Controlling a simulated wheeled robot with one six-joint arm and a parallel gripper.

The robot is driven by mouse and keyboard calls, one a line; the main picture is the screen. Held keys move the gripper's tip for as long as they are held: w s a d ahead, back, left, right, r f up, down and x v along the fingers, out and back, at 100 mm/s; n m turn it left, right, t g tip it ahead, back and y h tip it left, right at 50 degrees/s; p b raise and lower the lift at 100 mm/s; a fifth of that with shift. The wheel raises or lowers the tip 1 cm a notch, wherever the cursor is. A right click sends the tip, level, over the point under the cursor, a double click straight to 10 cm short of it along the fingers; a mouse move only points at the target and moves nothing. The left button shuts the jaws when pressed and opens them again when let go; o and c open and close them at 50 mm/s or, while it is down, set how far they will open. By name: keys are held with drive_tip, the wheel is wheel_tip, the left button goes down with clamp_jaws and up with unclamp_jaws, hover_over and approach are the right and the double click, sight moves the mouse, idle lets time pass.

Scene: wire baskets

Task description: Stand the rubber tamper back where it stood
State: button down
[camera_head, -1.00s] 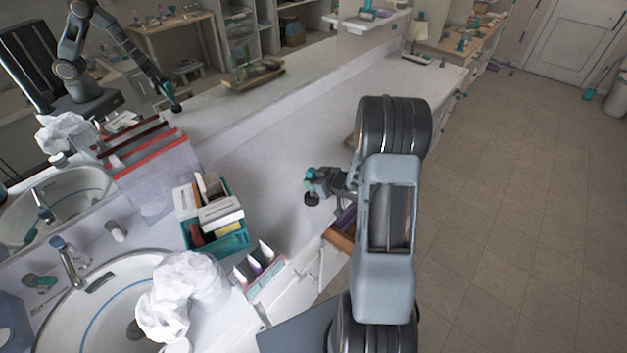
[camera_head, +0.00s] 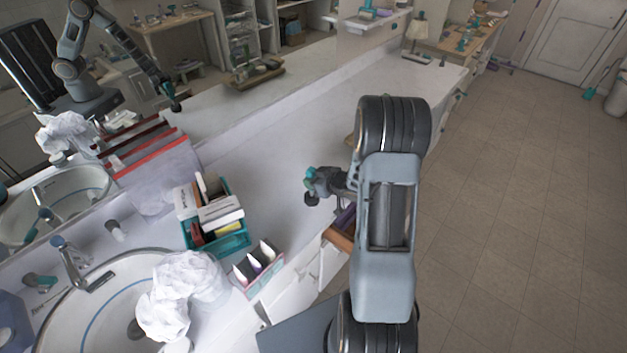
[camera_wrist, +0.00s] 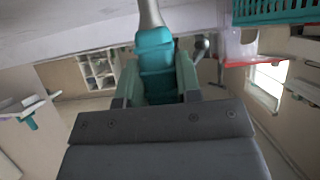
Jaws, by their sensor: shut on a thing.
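My gripper (camera_head: 314,183) is shut on the rubber tamper (camera_head: 311,199), which shows a small dark round end pointing down with teal above it. In the head view the tamper is over the white counter (camera_head: 270,180), near its front edge; I cannot tell whether it touches the surface. In the wrist view the teal part of the tamper (camera_wrist: 155,62) sits between the fingers of my gripper (camera_wrist: 158,90), and a pale grey part runs up out of the frame. The rest of the tamper is hidden by the fingers.
A teal basket of boxes (camera_head: 235,242) and a small holder with white-topped items (camera_head: 262,284) stand left of my gripper. A sink (camera_head: 90,325) with a crumpled white bag (camera_head: 180,290) lies further left. An open drawer (camera_head: 338,240) is below. The counter's middle is clear.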

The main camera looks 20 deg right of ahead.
drive_tip(key=shift+f+b, duration=0.45)
drive_tip(key=shift+f, duration=0.15)
idle(0.5)
drive_tip(key=c, duration=0.7)
unclamp_jaws()
drive_tip(key=shift+s+d+r+p, duration=0.25)
drive_tip(key=shift+s+r+p, duration=0.15)
drive_tip(key=shift+s+p, duration=0.1)
drive_tip(key=shift+p+v, duration=1.8)
drive_tip(key=shift+v, duration=1.5)
drive_tip(key=v, duration=1.4)
